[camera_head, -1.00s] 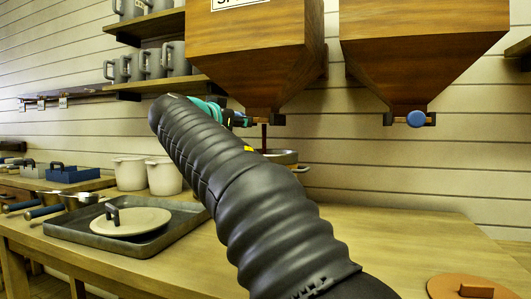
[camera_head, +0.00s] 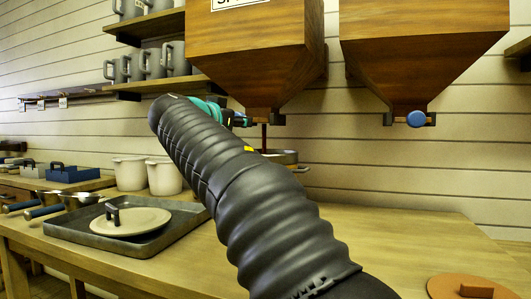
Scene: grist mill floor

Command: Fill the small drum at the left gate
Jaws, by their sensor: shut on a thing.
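The left hopper (camera_head: 255,55) is a wooden funnel with a partly cut-off label and a gate (camera_head: 268,118) at its bottom. My gripper (camera_head: 241,119) is at the left end of this gate, shut on its knob; my arm hides much of the grip. A thin dark red-brown stream (camera_head: 264,137) comes down from the gate. Directly below is a round metal vessel, seemingly the small drum (camera_head: 288,158), with a side handle at its right. My arm hides its left and lower parts, and its fill level cannot be told.
A right hopper (camera_head: 425,45) has a blue gate knob (camera_head: 416,119). On the bench (camera_head: 400,235) stand a grey tray (camera_head: 130,245) with a round lid (camera_head: 130,222), and two white pots (camera_head: 165,177). An orange-brown lid (camera_head: 470,287) lies front right. The bench's right middle is clear.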

